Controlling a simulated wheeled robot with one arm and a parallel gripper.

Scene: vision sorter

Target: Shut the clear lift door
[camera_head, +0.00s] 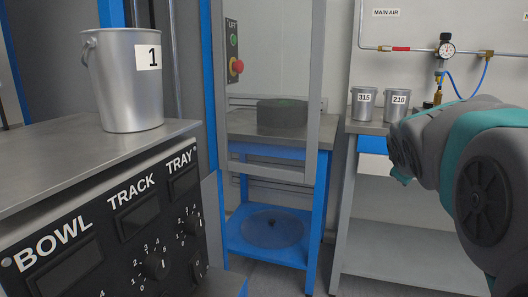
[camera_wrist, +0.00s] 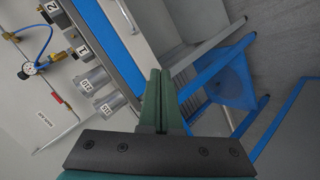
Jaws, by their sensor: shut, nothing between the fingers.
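The clear lift door appears as a see-through panel in a grey frame (camera_head: 317,80) in the middle of the head view. Its lower rail crosses in front of a blue stand. I cannot tell how far the door stands open. My gripper (camera_wrist: 158,73) is shut and empty in the wrist view, its green fingers together. In the head view my arm comes in from the right and the fingertips cannot be made out. The gripper appears apart from the door frame. A grey bar (camera_wrist: 208,52) right of the fingers may be part of that frame.
A dark round block (camera_head: 282,113) shows behind the frame. Bucket 1 (camera_head: 122,85) stands on the labelled cabinet (camera_head: 110,215). Cups 315 (camera_head: 364,107) and 210 (camera_head: 397,107) stand on the right bench.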

